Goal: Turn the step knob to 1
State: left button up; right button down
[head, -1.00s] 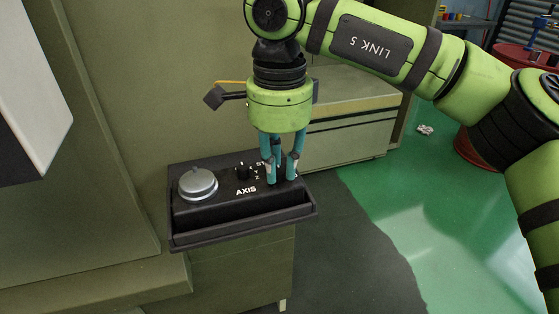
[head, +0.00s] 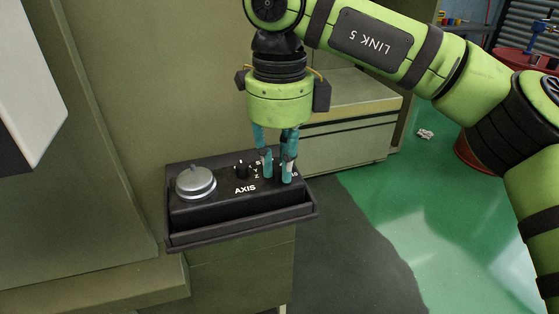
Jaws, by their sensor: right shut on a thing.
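A black control box in a dark tray (head: 240,231) shows in the head view, left of the middle. It carries a large grey dial (head: 196,182), and a small black knob (head: 241,170) beside the word AXIS. My right gripper (head: 277,176) points down at the right end of the box, its teal fingers shut on the step knob there. The step knob itself is hidden behind the fingers, and its pointer and most of its markings cannot be read. My left gripper is not in view.
A green machine housing (head: 110,110) stands behind and left of the box. A grey-white panel (head: 30,80) juts in at the upper left. A cabinet ledge (head: 350,108) lies behind my right gripper. The green floor (head: 390,210) at right is open, with a red drum (head: 475,150) farther back.

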aim_at(279, 168)
jog(key=shift+m, duration=0.4)
jog(key=c, duration=1.1)
grip_release()
notch_tip(279, 168, up, 12)
jog(key=shift+r, duration=0.1)
